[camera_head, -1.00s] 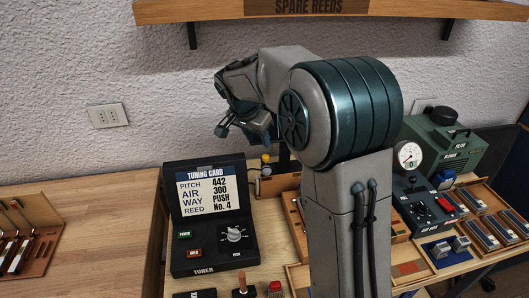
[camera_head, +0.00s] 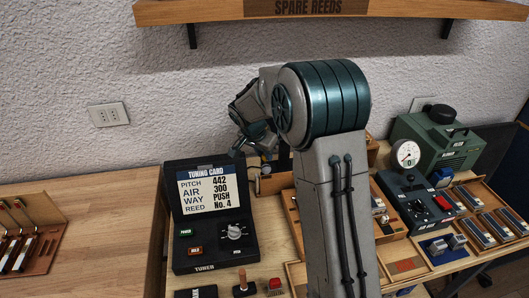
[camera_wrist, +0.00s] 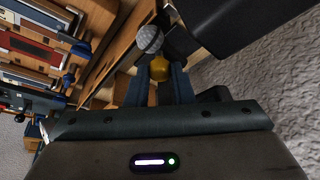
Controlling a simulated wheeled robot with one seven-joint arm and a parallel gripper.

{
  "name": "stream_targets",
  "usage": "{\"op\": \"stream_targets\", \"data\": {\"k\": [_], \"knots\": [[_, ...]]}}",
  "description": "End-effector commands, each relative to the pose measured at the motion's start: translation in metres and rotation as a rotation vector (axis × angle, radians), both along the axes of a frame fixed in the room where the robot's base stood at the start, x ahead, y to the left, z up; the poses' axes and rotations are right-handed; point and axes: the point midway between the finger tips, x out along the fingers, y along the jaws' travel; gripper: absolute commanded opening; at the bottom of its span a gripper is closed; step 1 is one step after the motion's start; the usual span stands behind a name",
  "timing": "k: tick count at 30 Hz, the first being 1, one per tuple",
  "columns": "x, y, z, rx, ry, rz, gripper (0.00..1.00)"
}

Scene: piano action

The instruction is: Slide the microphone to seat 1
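The microphone shows in the wrist view as a silver mesh ball (camera_wrist: 149,39) on a gold-yellow body (camera_wrist: 159,68). My gripper (camera_wrist: 160,76) has its two blue-grey fingers apart, one on each side of the gold body's line. I cannot tell whether they touch it. In the head view, the microphone (camera_head: 265,169) is a small piece behind the tuner, at the back of the bench. My gripper (camera_head: 246,148) is just above and left of it, partly hidden by my arm. The seat markings cannot be made out.
The tuner (camera_head: 208,215) with its raised card stands left of my arm. The control box (camera_head: 418,203) with a gauge and the green blower (camera_head: 437,146) stand to the right. The spare reeds shelf (camera_head: 330,10) hangs above. The wooden top at left has free room.

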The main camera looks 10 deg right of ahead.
Motion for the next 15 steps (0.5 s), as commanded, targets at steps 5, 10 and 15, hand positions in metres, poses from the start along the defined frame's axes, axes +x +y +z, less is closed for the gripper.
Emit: {"op": "stream_targets", "data": {"k": [5, 10, 15], "knots": [[0.000, -0.001, 0.000, 0.000, 0.000, 0.000, 0.00], [0.000, -0.027, -0.003, 0.000, -0.003, -0.007, 0.00], [0.000, -0.072, -0.003, 0.000, -0.004, -0.009, 0.00]]}}
